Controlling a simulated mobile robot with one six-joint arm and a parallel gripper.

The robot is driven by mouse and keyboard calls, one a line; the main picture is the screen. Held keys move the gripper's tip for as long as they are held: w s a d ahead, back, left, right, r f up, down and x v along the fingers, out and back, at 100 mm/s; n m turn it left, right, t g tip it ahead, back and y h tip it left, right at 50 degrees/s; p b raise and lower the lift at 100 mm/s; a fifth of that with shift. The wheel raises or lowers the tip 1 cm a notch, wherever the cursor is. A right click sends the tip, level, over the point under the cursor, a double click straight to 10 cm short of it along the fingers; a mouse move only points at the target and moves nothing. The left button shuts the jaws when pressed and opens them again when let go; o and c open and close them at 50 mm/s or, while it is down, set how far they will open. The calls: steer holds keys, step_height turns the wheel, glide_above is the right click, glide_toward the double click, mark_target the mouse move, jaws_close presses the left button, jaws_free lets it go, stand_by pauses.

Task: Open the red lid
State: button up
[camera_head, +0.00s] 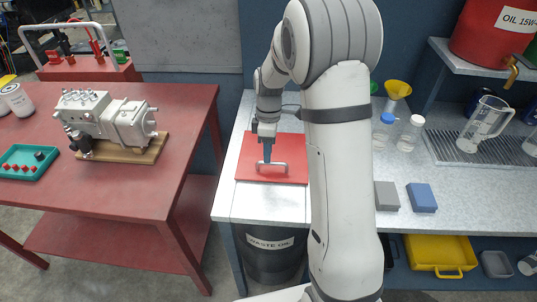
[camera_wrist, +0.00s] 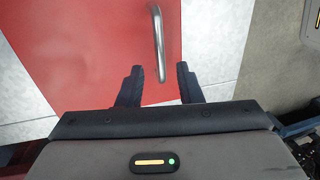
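The red lid (camera_head: 247,168) lies flat and closed on the grey bench top, left of my arm in the head view. It also fills the upper left of the wrist view (camera_wrist: 80,45). A silver bar handle (camera_head: 280,166) stands on the lid. In the wrist view the handle (camera_wrist: 157,40) runs lengthwise, and its near end lies between my fingertips. My gripper (camera_wrist: 158,72) is open, one dark finger on each side of the handle, with gaps visible. In the head view my gripper (camera_head: 267,156) is just above the handle. Whether the fingers touch the lid cannot be told.
A bin labelled waste oil (camera_head: 270,255) stands below the bench under the lid. A grey block (camera_head: 387,196) and a blue block (camera_head: 421,198) lie to the right. Bottles and a yellow funnel (camera_head: 397,90) stand behind. A red table (camera_head: 110,190) with an engine part is at left.

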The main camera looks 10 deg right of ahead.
steer(key=shift+s+f, duration=0.25)
steer(key=shift+f, duration=0.8)
steer(key=shift+c, duration=0.2)
jaws_close()
